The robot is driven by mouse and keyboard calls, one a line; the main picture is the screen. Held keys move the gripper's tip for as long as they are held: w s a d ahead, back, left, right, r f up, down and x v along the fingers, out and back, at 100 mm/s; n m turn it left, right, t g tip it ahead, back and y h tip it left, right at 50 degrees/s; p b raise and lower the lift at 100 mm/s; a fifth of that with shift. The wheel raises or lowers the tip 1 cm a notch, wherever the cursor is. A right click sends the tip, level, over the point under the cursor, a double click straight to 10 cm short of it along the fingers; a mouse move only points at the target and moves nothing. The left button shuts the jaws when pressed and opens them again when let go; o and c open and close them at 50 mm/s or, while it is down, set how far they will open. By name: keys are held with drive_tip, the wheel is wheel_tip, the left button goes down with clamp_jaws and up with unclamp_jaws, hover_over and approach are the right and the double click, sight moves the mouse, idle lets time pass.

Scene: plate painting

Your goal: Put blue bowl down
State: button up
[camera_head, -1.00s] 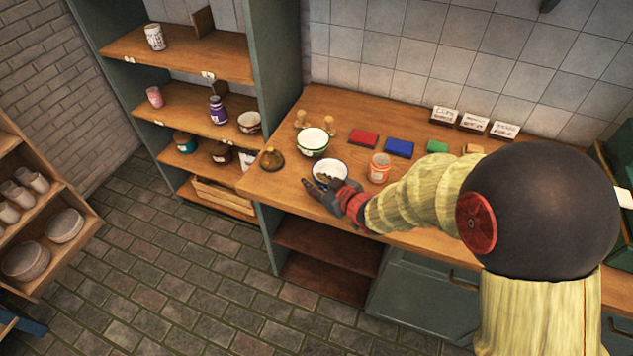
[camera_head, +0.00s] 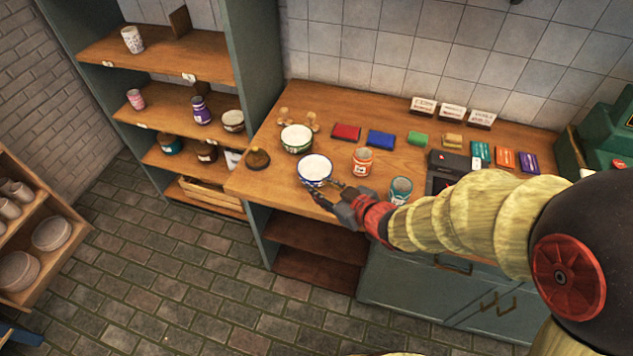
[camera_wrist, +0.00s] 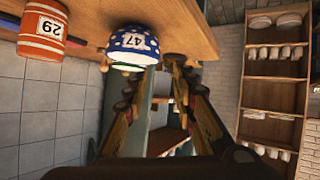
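The blue bowl (camera_head: 315,169) stands upright on the wooden counter, white inside with a blue rim. In the upside-down wrist view the blue bowl (camera_wrist: 133,45) shows white dots and a label reading 47, its base against the counter. My gripper (camera_head: 335,193) is at the bowl's front right side, near the counter's front edge. In the wrist view my gripper (camera_wrist: 162,72) has its two fingers spread with nothing between them. The bowl lies beyond the fingertips; I cannot tell whether one finger still touches it.
A green-rimmed bowl (camera_head: 297,138) stands just behind. An orange-striped cup (camera_head: 362,162) is close on the right, and a teal cup (camera_head: 401,189) farther right. A brown domed object (camera_head: 257,158) sits left. Shelves (camera_head: 150,45) stand farther left.

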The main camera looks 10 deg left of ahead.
drive_tip(key=d+r+m+t+h, duration=0.1)
drive_tip(key=d+r+m+h, duration=0.25)
drive_tip(key=d+r, duration=0.45)
drive_tip(key=d+r+m+t+h, duration=0.1)
drive_tip(key=d+r+m+h, duration=0.25)
drive_tip(key=d, duration=0.95)
drive_tip(key=s+d+r+m+g+h, duration=0.1)
drive_tip(key=s+d, duration=0.3)
drive_tip(key=s, duration=0.6)
drive_tip(key=s+d+r+m+g+h, duration=0.1)
drive_tip(key=s+d+r+m+g, duration=0.2)
drive_tip(key=s, duration=0.7)
drive_tip(key=shift+d+r+m, duration=0.4)
drive_tip(key=shift+d+r, duration=0.05)
drive_tip(key=shift+d, duration=0.15)
drive_tip(key=shift+c, duration=0.2)
